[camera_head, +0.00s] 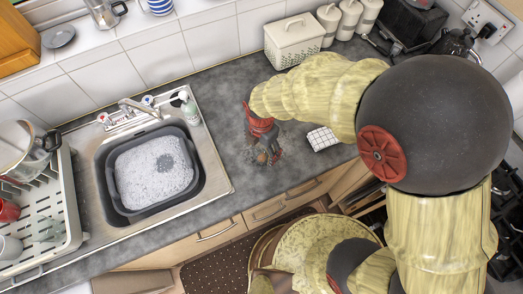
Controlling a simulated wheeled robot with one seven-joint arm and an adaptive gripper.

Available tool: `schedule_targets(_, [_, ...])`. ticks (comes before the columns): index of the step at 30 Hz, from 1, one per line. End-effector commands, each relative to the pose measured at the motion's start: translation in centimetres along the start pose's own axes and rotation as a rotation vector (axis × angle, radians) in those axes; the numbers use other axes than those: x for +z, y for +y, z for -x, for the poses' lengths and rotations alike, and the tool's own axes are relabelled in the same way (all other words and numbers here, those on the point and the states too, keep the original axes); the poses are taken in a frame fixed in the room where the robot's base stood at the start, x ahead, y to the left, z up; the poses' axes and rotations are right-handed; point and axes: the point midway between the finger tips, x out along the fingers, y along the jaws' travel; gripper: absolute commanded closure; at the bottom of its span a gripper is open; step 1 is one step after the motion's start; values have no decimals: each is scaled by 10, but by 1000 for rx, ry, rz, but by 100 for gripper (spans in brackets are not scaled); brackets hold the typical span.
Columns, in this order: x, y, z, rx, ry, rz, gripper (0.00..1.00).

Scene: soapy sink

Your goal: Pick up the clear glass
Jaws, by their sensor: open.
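My gripper (267,158) points down over the grey worktop, right of the sink. Its jaws are open, and its red and dark parts hide much of what is between and below them. A faint, speckled see-through shape (286,133) shows right beside the gripper and may be the clear glass; its outline is too small and unclear to be sure. I cannot tell whether the fingers are around it or touching it. Another pale, glassy item (51,229) stands in the dish rack at the left.
The sink (219,178) holds a dark basin (118,205) of suds. A soap bottle (188,108) stands behind it. A checked cloth (322,138) lies right of my gripper. A cream bread bin (293,41) and canisters (349,17) stand at the back. The dish rack (72,205) is at the left.

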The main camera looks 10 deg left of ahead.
Motion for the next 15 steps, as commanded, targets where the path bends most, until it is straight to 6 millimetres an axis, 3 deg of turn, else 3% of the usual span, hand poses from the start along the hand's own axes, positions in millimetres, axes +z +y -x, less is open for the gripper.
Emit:
schedule_targets(5, [0,0,-24,1,0,-1,30])
schedule_targets(12, [0,0,-24,2,-1,-1,31])
schedule_targets(15, [0,0,-24,1,0,-1,36])
